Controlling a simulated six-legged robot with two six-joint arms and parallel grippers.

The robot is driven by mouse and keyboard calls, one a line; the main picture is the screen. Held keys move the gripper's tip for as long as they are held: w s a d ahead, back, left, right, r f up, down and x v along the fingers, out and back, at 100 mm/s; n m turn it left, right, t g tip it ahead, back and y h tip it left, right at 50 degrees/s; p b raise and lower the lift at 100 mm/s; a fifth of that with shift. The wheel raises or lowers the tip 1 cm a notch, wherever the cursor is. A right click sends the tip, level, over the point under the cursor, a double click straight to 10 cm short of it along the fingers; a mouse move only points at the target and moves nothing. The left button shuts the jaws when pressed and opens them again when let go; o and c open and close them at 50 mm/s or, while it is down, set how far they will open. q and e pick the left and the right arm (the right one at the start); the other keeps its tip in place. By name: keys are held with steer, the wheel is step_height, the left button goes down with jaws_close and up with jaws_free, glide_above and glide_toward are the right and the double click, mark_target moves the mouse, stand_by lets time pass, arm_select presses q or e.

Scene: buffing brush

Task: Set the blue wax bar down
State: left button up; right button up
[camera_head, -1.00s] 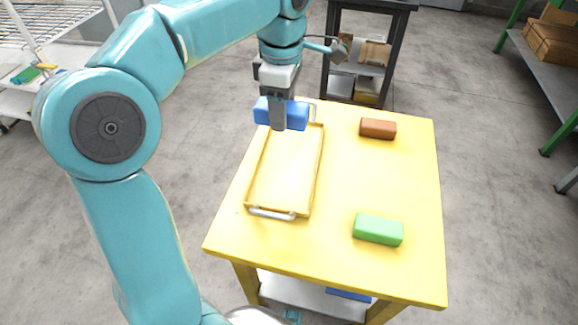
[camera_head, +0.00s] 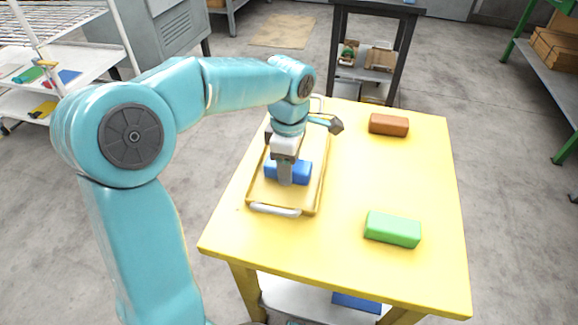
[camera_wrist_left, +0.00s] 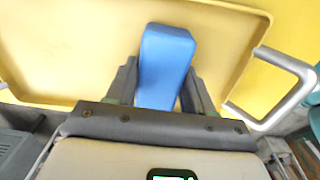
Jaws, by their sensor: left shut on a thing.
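The blue wax bar (camera_head: 301,172) is held in my left gripper (camera_head: 286,178), over the near half of the yellow tray (camera_head: 270,190). The fingers are shut on the bar from both sides. In the left wrist view the blue bar (camera_wrist_left: 166,58) sits between the fingers (camera_wrist_left: 160,88), with the tray floor (camera_wrist_left: 85,45) behind it. The bar is inside the tray's outline and low; I cannot tell whether it touches the tray floor. My right gripper is not in view.
The tray with metal handles (camera_head: 274,210) lies on the left part of the yellow table (camera_head: 350,200). A brown bar (camera_head: 388,125) lies at the back right and a green bar (camera_head: 392,229) at the front right. The table between them is clear.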

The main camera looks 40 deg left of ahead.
arm_select(q)
steer(key=shift+r, duration=0.15)
steer(key=shift+f, duration=0.2)
steer(key=o, duration=1.1)
steer(key=shift+o, duration=0.2)
steer(key=shift+r, duration=0.15)
step_height(320, 180, up, 12)
steer(key=p, duration=0.4)
steer(key=shift+s, duration=0.15)
